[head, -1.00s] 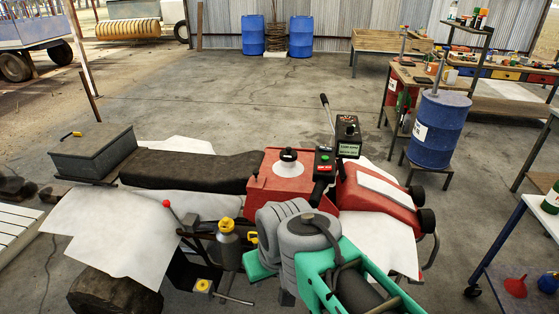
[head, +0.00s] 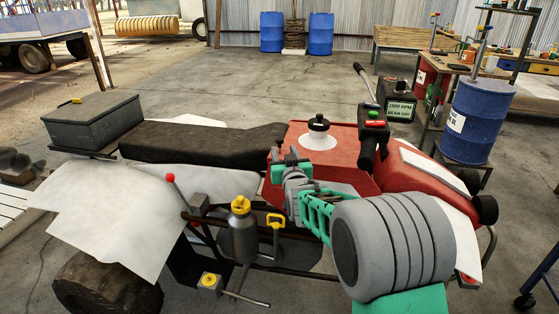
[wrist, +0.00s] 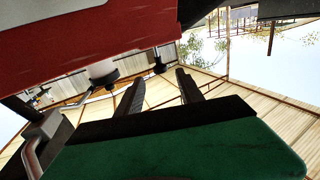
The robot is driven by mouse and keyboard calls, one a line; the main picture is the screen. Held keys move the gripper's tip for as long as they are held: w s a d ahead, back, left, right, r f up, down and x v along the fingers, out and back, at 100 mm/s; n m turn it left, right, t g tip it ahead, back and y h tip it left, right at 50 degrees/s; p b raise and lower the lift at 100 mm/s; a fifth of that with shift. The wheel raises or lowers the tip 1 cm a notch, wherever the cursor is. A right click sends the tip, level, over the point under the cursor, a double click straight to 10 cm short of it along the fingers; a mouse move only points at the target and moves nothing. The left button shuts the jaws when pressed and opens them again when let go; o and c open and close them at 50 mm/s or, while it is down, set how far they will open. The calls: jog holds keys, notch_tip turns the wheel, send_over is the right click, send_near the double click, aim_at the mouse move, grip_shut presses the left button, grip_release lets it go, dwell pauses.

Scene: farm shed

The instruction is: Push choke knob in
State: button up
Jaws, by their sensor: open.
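The red quad-like vehicle (head: 340,152) fills the middle of the head view. No part is plainly marked as the choke knob. A yellow looped handle (head: 276,221) shows on its near side, and a small yellow knob (head: 209,280) sits lower on a grey block; I cannot tell whether either is the choke. My gripper (head: 284,160) is at the near edge of the red body, left of the black-topped cap (head: 318,124). In the wrist view the two dark fingers (wrist: 160,82) stand apart with nothing between them. Whether they touch the vehicle is unclear.
A grey bottle with a yellow cap (head: 241,232) and a red-ball lever (head: 171,179) stand beside my gripper. The handlebar (head: 373,135) rises at right. A blue drum (head: 474,125) stands behind.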

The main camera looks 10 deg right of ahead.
aim_at(280, 142)
jog(key=w, duration=0.7)
jog(key=shift+w+r, duration=0.25)
jog(key=shift+w, duration=0.1)
grip_shut()
dwell(1.0)
